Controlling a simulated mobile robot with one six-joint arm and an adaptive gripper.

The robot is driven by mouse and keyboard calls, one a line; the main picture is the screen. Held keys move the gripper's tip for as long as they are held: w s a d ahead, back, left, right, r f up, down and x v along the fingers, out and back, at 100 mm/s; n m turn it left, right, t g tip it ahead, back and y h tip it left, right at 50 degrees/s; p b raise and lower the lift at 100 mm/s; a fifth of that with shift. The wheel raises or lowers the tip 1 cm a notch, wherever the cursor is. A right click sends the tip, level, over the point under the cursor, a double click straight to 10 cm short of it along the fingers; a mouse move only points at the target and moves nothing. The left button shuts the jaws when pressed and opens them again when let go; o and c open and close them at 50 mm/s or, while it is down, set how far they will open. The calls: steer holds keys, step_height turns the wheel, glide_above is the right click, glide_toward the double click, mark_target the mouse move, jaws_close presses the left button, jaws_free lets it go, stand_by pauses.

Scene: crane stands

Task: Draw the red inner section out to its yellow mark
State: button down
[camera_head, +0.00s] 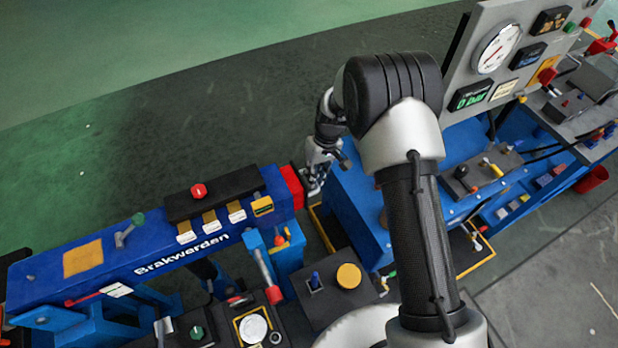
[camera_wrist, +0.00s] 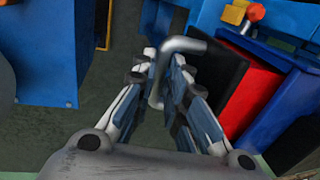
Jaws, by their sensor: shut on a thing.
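The blue boom (camera_head: 60,292), lettered "Brakwerden", lies across the left. The red inner section (camera_head: 292,187) shows as a short red length at its right end. In the wrist view the red section (camera_wrist: 248,100) has a dark end plate (camera_wrist: 214,78) with a grey bent handle (camera_wrist: 184,44). My gripper (camera_head: 314,178) is at that end, and in the wrist view its fingers (camera_wrist: 163,66) are shut on the handle. I see no yellow mark on the red part that shows.
Right of my gripper stands a blue bench (camera_head: 350,205), with a gap between it and the boom end. A gauge panel (camera_head: 510,55) rises at the upper right. A dark box with a yellow knob (camera_head: 349,276) stands below. Green floor is open at upper left.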

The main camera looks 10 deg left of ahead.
steer(key=w+d+b, duration=0.1)
steer(key=w+d, duration=0.4)
steer(key=d, duration=0.2)
steer(key=shift+w, duration=0.2)
steer(key=shift+d, duration=0.1)
steer(key=c, duration=1.6)
jaws_free()
steer(key=shift+r, duration=0.1)
step_height(320, 180, up, 12)
steer(key=w+d, duration=0.1)
steer(key=shift+d, duration=0.25)
steer(key=shift+w, duration=0.1)
